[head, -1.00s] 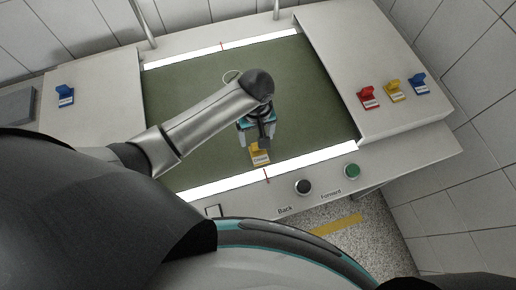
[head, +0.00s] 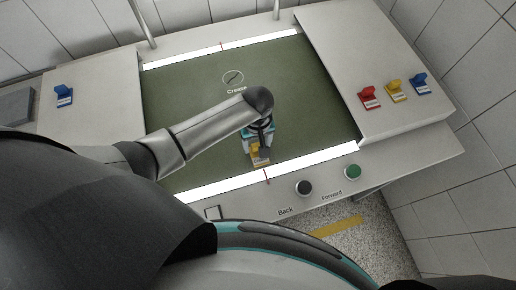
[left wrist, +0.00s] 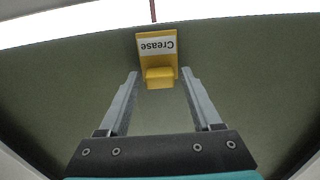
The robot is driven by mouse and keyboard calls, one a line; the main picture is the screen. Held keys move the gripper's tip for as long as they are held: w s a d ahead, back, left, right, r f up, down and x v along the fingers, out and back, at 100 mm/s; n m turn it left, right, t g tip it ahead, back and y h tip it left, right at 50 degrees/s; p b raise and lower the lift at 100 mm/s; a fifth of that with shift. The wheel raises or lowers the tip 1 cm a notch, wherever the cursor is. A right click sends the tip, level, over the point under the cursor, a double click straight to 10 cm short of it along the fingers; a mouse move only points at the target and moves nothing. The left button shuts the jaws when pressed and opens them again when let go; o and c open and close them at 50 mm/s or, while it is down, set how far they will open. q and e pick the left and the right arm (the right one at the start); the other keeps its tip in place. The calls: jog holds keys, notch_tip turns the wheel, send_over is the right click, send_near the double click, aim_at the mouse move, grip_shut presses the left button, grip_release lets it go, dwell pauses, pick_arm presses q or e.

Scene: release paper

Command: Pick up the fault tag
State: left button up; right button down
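A yellow tag (head: 260,161) with a white label lies on the green belt near its front edge. In the left wrist view the tag (left wrist: 157,47) reads "Crease" upside down and has a raised yellow grip. My left gripper (head: 261,150) is over the tag and partly covers it in the head view. In the left wrist view its two fingers (left wrist: 159,73) are apart, with the raised grip between their tips and a gap on each side. I cannot tell how far the fingertips are above the belt. My right gripper is not in view.
A circled mark labelled "Crease" (head: 233,77) is on the green belt (head: 185,105). Red (head: 369,97), yellow (head: 396,91) and blue (head: 420,84) tags stand on the right panel. Another blue tag (head: 64,96) is on the left panel. Black (head: 303,188) and green (head: 352,172) buttons line the front.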

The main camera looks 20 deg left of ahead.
pick_arm(q)
grip_shut()
dwell(0.3)
